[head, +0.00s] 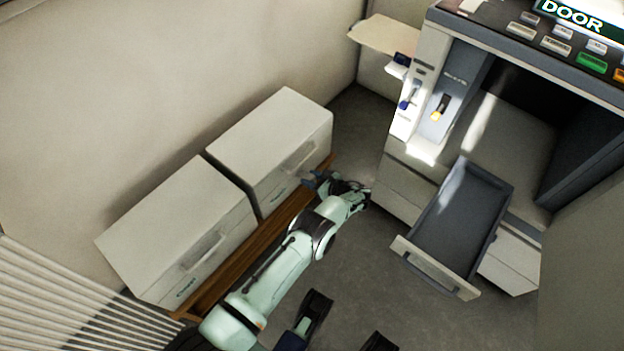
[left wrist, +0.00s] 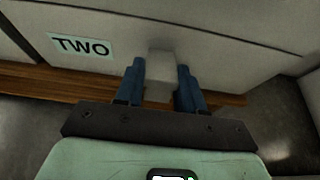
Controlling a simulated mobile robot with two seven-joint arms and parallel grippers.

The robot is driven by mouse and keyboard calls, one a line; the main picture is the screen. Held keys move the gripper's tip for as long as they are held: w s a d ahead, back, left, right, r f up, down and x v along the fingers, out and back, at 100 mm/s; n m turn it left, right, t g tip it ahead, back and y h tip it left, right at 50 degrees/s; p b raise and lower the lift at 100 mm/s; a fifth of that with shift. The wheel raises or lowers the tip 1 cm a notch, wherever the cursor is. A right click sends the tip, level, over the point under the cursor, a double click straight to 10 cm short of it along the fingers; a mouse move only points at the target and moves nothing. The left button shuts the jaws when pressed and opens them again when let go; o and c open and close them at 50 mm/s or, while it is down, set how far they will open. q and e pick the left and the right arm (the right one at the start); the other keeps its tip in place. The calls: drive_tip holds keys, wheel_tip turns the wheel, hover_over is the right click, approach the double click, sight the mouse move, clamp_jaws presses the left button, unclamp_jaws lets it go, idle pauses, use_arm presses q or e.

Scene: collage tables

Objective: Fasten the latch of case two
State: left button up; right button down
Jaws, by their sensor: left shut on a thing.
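Case two (head: 272,145) is the right one of two pale boxes on a low wooden bench. Its label TWO (left wrist: 80,46) reads clearly in the left wrist view. My left gripper (head: 318,181) is at the lower front edge of this case, near its right end. In the left wrist view its blue fingers (left wrist: 160,85) are on either side of a small pale block, the latch (left wrist: 161,62), and are shut on it. The latch stands against the case front; in the head view it is hidden. My right gripper (head: 347,318) shows partly at the bottom, fingers apart and empty.
Another pale case (head: 175,235) stands left on the bench (head: 240,262). A machine at right has an open grey drawer (head: 455,225) jutting out, and a panel with levers (head: 440,105). Grey floor (head: 365,255) lies clear between the bench and the drawer.

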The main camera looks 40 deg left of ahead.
sight(304, 175)
use_arm(q)
drive_tip(key=h, duration=0.1)
drive_tip(key=r+h, duration=0.1)
drive_tip(key=h, duration=0.2)
drive_tip(key=shift+a+r, duration=0.3)
drive_tip(key=shift+a, duration=0.1)
drive_tip(key=shift+a+r+g+h, duration=0.15)
drive_tip(key=shift+r+h, duration=0.1)
drive_tip(key=shift+h, duration=0.4)
drive_tip(key=shift+a+r+g+h, duration=0.15)
drive_tip(key=shift+r+h, duration=0.05)
drive_tip(key=shift+h, duration=0.45)
drive_tip(key=o, duration=0.9)
drive_tip(key=shift+a, duration=0.1)
